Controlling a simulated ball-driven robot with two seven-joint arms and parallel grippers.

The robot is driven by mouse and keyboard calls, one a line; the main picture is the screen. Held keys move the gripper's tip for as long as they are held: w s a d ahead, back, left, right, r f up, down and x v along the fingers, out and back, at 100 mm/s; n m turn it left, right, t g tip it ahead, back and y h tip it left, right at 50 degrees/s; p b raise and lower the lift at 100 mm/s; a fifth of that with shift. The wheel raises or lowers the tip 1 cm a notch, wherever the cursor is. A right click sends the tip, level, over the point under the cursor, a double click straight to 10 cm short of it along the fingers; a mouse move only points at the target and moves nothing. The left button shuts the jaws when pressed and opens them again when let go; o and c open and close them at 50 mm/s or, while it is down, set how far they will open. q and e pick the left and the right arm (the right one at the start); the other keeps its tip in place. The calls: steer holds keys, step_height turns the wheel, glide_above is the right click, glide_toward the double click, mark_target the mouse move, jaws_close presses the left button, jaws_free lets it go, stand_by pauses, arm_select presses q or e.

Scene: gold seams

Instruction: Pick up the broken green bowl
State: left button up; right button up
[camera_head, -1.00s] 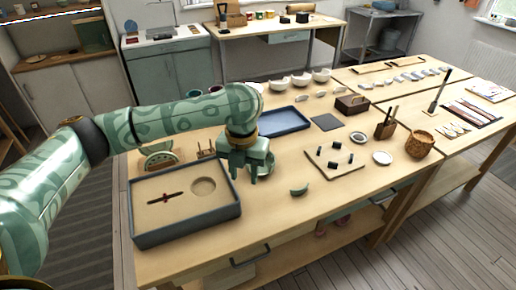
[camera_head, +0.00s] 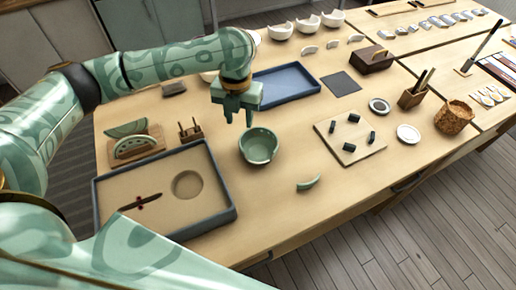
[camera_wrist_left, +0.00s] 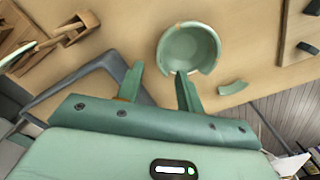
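The broken green bowl (camera_head: 258,147) stands upright on the wooden table, right of the sand tray. It also shows in the left wrist view (camera_wrist_left: 188,47), with a gap in its rim. A loose green shard (camera_head: 308,184) lies apart from it on the table, also seen in the wrist view (camera_wrist_left: 233,88). My left gripper (camera_head: 239,118) is open and empty, its fingers pointing down just above and behind the bowl in the head view. In the wrist view its fingertips (camera_wrist_left: 160,78) are apart, with the bowl beyond the right finger. My right gripper is not in view.
A grey-rimmed sand tray (camera_head: 217,165) with a dark stick lies left of the bowl. A green piece on a wooden stand (camera_head: 137,146), a blue tray (camera_head: 288,84), a board with dark pegs (camera_head: 347,138) and a woven basket (camera_head: 453,117) stand around. The table's front edge is clear.

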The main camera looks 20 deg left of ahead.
mark_target(241, 138)
arm_select(q)
step_height(241, 138, down, 4)
steer(key=shift+w+r+b, duration=0.1)
steer(key=shift+r+b, duration=0.05)
steer(key=shift+b, duration=0.35)
steer(key=shift+f, duration=0.35)
step_height(241, 138, down, 5)
steer(key=b, duration=0.3)
steer(key=shift+r, duration=0.1)
steer(key=shift+c, duration=0.4)
jaws_close()
